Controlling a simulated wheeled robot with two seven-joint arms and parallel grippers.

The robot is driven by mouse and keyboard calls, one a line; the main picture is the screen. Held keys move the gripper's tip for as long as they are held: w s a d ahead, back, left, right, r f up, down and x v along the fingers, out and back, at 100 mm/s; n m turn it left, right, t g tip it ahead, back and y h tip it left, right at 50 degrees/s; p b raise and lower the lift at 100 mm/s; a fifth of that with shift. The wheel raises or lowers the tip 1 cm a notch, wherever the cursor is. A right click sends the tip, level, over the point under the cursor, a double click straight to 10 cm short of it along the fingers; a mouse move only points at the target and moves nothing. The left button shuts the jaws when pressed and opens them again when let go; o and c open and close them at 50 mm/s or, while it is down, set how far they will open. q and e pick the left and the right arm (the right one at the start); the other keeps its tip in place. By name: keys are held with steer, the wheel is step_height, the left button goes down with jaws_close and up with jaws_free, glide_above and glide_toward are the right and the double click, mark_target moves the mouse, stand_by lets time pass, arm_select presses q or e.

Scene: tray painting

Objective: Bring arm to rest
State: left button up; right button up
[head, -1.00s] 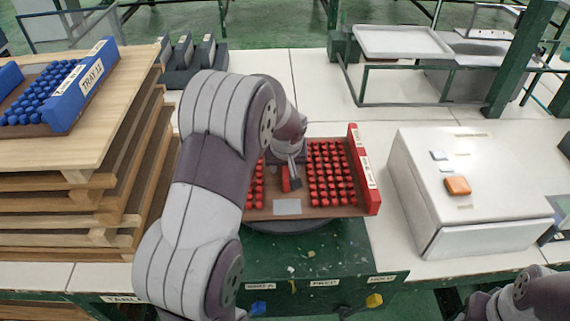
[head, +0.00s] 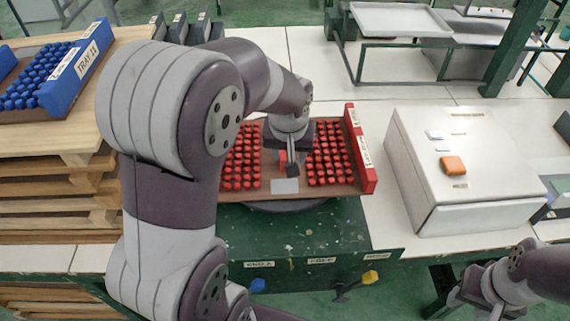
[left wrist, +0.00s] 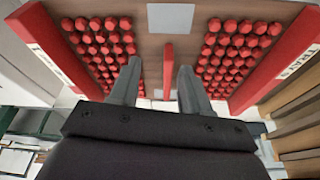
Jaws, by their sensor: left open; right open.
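A brown tray (head: 285,186) with red end walls holds rows of red pegs (head: 327,160) on both sides of an upright red handle (head: 282,159). It sits on a green stand. My left arm reaches over it from the left. My left gripper (head: 291,163) points down above the tray's middle. In the left wrist view, its two fingers (left wrist: 159,68) are apart, with the red handle (left wrist: 168,70) showing between them and nothing gripped. The handle's contact with the tray is partly hidden. My right gripper (head: 462,300) is low at the bottom right, empty and open, its fingers small and dark.
A white box (head: 470,175) with an orange button (head: 453,165) stands right of the tray. A blue-walled tray (head: 72,75) of blue pegs lies on stacked wooden boards (head: 60,185) at left. A grey tray (head: 400,18) on a frame is behind.

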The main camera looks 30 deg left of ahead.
arm_select(q)
steer(key=s+d+f+m+g+h, duration=0.1)
steer(key=s+d+f+m, duration=0.3)
steer(key=s, duration=0.8)
step_height(320, 180, down, 2)
steer(key=shift+d+f+g, duration=0.1)
steer(key=shift+d+g, duration=0.3)
steer(key=shift+d, duration=0.6)
